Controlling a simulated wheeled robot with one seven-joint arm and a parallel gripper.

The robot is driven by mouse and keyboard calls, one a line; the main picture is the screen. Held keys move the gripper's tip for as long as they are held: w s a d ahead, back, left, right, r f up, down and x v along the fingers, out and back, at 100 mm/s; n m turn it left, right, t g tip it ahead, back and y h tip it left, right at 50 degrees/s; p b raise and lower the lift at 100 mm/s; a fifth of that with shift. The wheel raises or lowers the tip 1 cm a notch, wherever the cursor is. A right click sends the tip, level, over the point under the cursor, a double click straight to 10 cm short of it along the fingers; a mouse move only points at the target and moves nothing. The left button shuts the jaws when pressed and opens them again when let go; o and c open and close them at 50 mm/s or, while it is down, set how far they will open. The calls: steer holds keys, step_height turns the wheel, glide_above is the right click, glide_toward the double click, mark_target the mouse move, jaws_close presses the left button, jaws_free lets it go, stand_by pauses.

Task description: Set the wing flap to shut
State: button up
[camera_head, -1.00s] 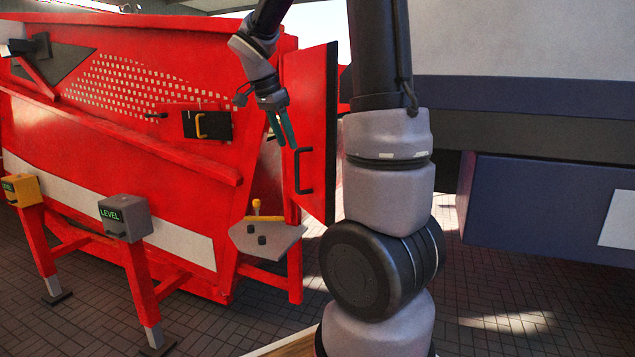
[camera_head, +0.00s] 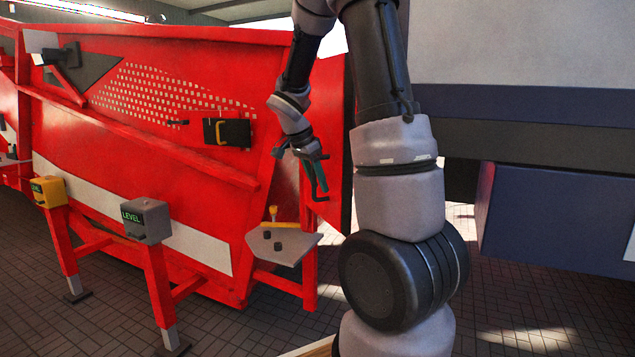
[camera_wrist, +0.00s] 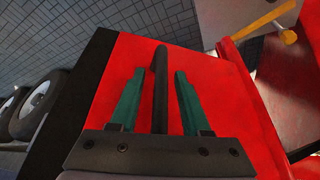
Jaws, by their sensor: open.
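The wing flap is the red door panel (camera_head: 334,135) at the right end of the red machine (camera_head: 130,150). It stands swung out from the machine's side, with a dark edge. Its black bar handle (camera_head: 322,195) is partly hidden by my gripper (camera_head: 314,176). In the wrist view the red flap face (camera_wrist: 218,115) fills the middle. The black handle (camera_wrist: 160,85) stands between the two green fingers of my gripper (camera_wrist: 155,72). The fingers are open, with a visible gap to the handle on each side. I cannot tell whether any finger touches the flap.
A yellow box (camera_head: 48,191) and a grey LEVEL box (camera_head: 145,220) stand on red legs at left. A blue block (camera_head: 560,220) is at right. Wheels (camera_wrist: 40,105) show in the wrist view.

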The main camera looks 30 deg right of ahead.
steer(key=shift+c, duration=0.4)
jaws_close()
stand_by(1.0)
